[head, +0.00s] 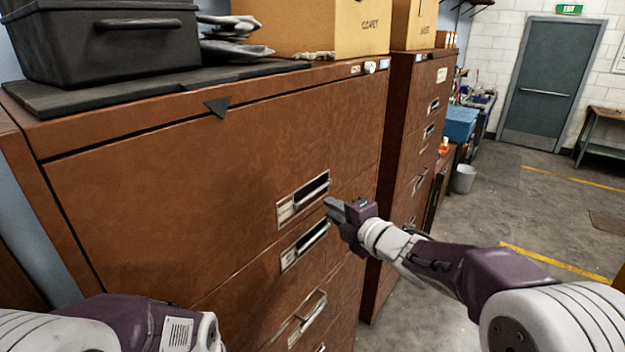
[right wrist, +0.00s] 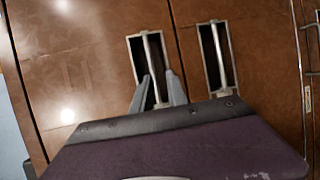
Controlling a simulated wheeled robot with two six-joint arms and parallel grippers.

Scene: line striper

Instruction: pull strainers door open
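The brown metal cabinet (head: 200,180) fills the left and middle of the head view, its front flat and closed. An upper recessed handle (head: 305,198) and a lower one (head: 308,245) have label plates too small to read, so I cannot tell which marks strainers. My right gripper (head: 330,207) is at the right end of these handles. In the right wrist view its fingers (right wrist: 159,88) stand apart on either side of the left handle's bar (right wrist: 150,55); contact is unclear. Another handle (right wrist: 216,55) lies to the right. My left gripper is out of view; only its arm shows.
A black toolbox (head: 105,40) and cardboard boxes (head: 320,25) stand on the cabinet top. A second brown cabinet (head: 398,150) adjoins on the right. A bucket (head: 464,178) stands farther back. The concrete floor (head: 520,225) on the right is mostly clear.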

